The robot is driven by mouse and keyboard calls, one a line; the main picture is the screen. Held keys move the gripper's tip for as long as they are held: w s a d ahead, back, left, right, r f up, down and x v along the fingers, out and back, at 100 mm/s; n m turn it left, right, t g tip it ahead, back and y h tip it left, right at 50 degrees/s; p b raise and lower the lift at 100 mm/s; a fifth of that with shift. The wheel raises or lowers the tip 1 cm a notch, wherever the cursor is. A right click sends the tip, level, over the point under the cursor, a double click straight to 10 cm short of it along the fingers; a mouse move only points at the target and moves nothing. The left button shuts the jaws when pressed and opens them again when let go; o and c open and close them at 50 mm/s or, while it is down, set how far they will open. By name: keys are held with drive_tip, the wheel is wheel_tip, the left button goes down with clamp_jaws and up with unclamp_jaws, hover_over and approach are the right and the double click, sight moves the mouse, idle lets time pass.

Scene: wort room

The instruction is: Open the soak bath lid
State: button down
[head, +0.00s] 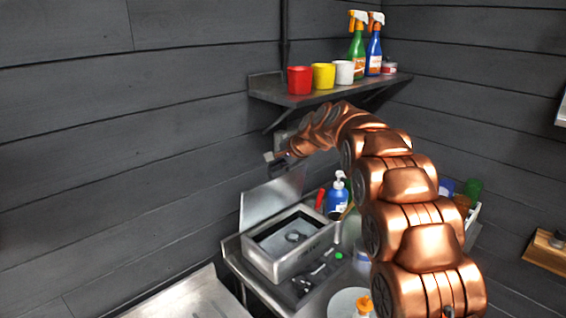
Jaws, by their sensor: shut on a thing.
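The soak bath (284,264) is a steel box on the counter, with a grey inside and a small round dark thing in it. Its flat steel lid (268,199) stands raised, roughly upright, along the bath's back edge, so the bath is open. My gripper (272,160) is at the lid's top edge, below the wall shelf, and is shut on the lid. The exact grip is small and partly hidden by my copper arm, which reaches in from the right.
A wall shelf (300,98) above my gripper holds red, yellow and white cups and two spray bottles. A blue pump bottle (336,197) stands right of the bath. Dark tools (318,278) lie in front of it. A steel surface (190,296) is at lower left.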

idle(0.3)
drive_tip(key=c, duration=1.2)
unclamp_jaws()
drive_tip(key=v, duration=1.2)
drive_tip(key=s+d+f+n+g+h, duration=0.2)
drive_tip(key=s+f, duration=0.4)
drive_tip(key=s, duration=1.1)
drive_tip(key=s+d+f+n+g+h+b, duration=0.1)
drive_tip(key=s+d+f+n+g, duration=0.3)
drive_tip(key=s, duration=1.4)
drive_tip(key=s+d+f+n+g+h, duration=0.2)
drive_tip(key=s+f, duration=0.8)
drive_tip(key=s, duration=0.8)
drive_tip(key=shift+s+d+n+g+h+b, duration=0.15)
drive_tip(key=shift+d+n+g+h+b, duration=0.1)
drive_tip(key=shift+d+n, duration=0.35)
drive_tip(key=shift+s+d+n+g+h+b, duration=0.15)
drive_tip(key=shift+d+n+h, duration=0.2)
drive_tip(key=shift+d, duration=0.4)
